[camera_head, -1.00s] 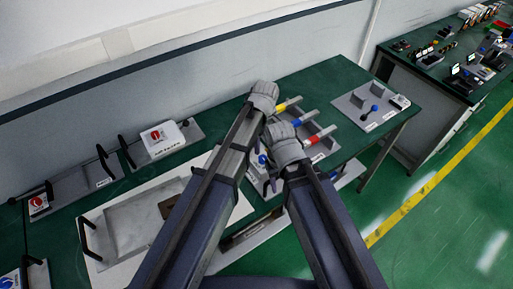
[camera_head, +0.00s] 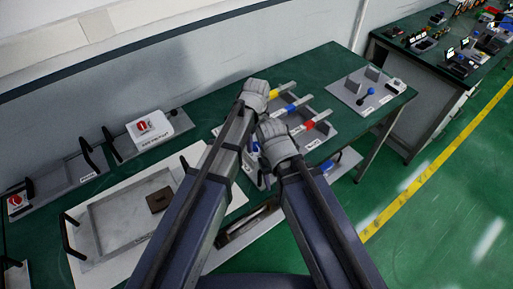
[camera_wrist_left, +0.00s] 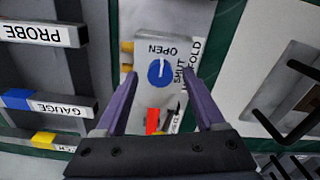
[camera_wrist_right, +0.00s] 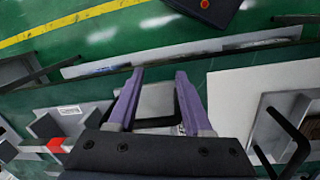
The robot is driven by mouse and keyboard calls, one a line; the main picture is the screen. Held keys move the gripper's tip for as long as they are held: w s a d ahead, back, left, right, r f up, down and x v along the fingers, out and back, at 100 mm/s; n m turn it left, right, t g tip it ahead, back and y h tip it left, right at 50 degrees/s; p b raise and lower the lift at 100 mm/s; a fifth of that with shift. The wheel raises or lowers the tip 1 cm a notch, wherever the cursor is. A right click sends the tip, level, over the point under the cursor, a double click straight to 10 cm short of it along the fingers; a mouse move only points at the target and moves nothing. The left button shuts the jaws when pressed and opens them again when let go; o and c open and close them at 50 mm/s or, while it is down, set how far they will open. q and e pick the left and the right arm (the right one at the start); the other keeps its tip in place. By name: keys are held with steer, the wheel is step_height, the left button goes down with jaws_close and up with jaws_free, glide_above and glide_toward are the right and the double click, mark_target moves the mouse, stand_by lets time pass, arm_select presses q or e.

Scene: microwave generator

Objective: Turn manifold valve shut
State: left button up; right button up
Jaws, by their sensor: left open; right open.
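The manifold valve is a grey block with a blue round knob (camera_wrist_left: 160,73), seen in the left wrist view beside a MANIFOLD label. The white mark on the knob points toward the word OPEN; SHUT is printed to its right. My left gripper (camera_wrist_left: 165,75) is open, its fingers showing either side of the knob. I cannot tell whether they touch it. My right gripper (camera_wrist_right: 158,72) is open, with a grey block behind its fingers. In the head view, the left gripper's wrist (camera_head: 256,93) and the right's (camera_head: 277,143) are close together and hide their fingertips.
Yellow (camera_head: 285,88), blue and red labelled bars lie on a grey rack right of my grippers. A shallow tray (camera_head: 105,238) with black handles and a white box with a red dial (camera_head: 149,130) are to the left. A grey plate with a blue-ended lever (camera_head: 364,97) is further right.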

arm_select(q)
steer(key=shift+f, duration=0.5)
steer(key=shift+r, duration=0.1)
steer(key=shift+c, duration=0.3)
jaws_close()
